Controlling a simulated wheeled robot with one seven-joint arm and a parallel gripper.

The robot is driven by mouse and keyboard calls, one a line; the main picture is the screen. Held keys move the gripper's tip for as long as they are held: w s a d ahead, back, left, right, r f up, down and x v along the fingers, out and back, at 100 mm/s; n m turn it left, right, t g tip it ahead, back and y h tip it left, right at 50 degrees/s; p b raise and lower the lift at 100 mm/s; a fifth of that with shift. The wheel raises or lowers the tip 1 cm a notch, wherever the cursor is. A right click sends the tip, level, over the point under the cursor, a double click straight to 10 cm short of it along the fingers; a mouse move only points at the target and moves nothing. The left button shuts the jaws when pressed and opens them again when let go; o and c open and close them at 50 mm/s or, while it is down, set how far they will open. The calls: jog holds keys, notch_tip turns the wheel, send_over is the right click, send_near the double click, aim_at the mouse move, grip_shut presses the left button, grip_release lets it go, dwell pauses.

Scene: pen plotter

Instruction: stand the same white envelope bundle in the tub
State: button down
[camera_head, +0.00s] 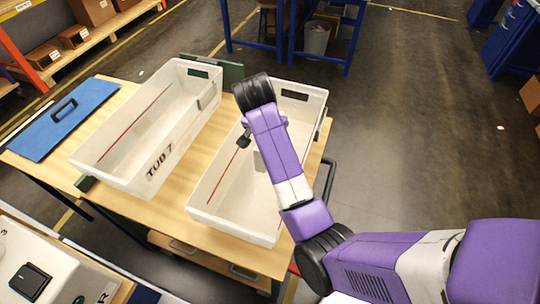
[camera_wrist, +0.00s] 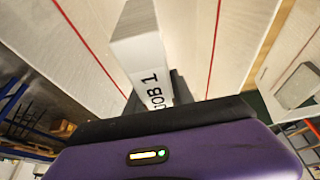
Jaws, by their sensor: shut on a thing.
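The white envelope bundle (camera_wrist: 140,55) shows in the wrist view, with a lined, stacked edge at its top and dark "JOB 1" lettering on its near face. My gripper (camera_wrist: 160,97) is shut on it; part of a dark jaw shows beside the bundle. Pale walls with red lines lie to both sides of it. In the head view my gripper is over the right-hand white tub (camera_head: 223,191), mostly hidden behind my arm, and I cannot make out the bundle there. I cannot tell whether the bundle touches the tub floor.
A second white tub (camera_head: 118,172), marked "TUB 7", stands left of the first on the wooden table (camera_head: 214,237). A blue panel with a handle (camera_head: 64,118) lies at the table's left. A grey block (camera_wrist: 298,88) shows at right in the wrist view.

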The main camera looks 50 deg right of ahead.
notch_tip(320, 180, down, 9)
jog(key=shift+r, duration=0.15)
jog(key=shift+f, duration=0.2)
dwell(0.3)
jog(key=c, duration=1.1)
grip_release()
jog(key=shift+r, duration=0.1)
jog(key=v, duration=1.2)
jog(key=shift+r+b, duration=0.1)
jog(key=shift+b, duration=0.25)
